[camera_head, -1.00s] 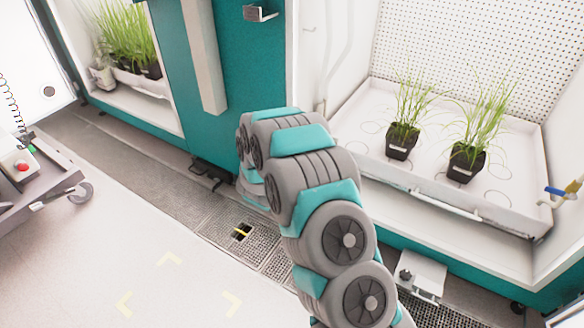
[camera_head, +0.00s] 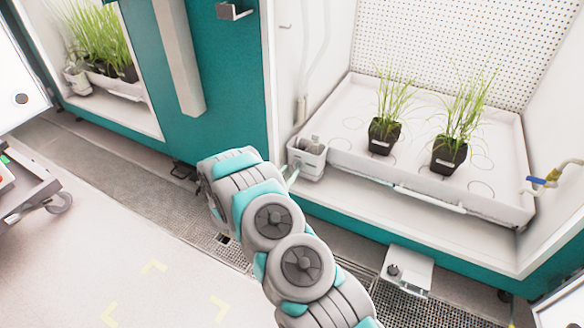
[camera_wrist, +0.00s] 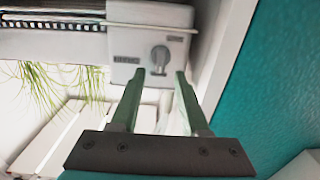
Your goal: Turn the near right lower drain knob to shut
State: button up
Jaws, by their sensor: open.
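In the wrist view a grey round knob (camera_wrist: 160,57) with a raised grip bar sits on a white box (camera_wrist: 124,45) with small label plates. The grip bar looks roughly upright in the picture. My gripper (camera_wrist: 159,71) is open, its two pale green fingers apart and empty. The knob shows just beyond and between the fingertips; contact cannot be told. In the head view my arm mostly hides my gripper. A small white box with a dark knob (camera_head: 393,270) stands low in front of the right chamber; I cannot tell whether it is the same knob.
A white tray (camera_head: 345,160) with two potted grass plants fills the right chamber. A white container (camera_head: 308,158) stands at its left end. A teal panel (camera_wrist: 275,90) is close on the right in the wrist view. A cart (camera_head: 30,190) stands left; floor between is clear.

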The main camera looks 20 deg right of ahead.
aim_at(294, 166)
jog(key=shift+x, duration=1.8)
grip_shut()
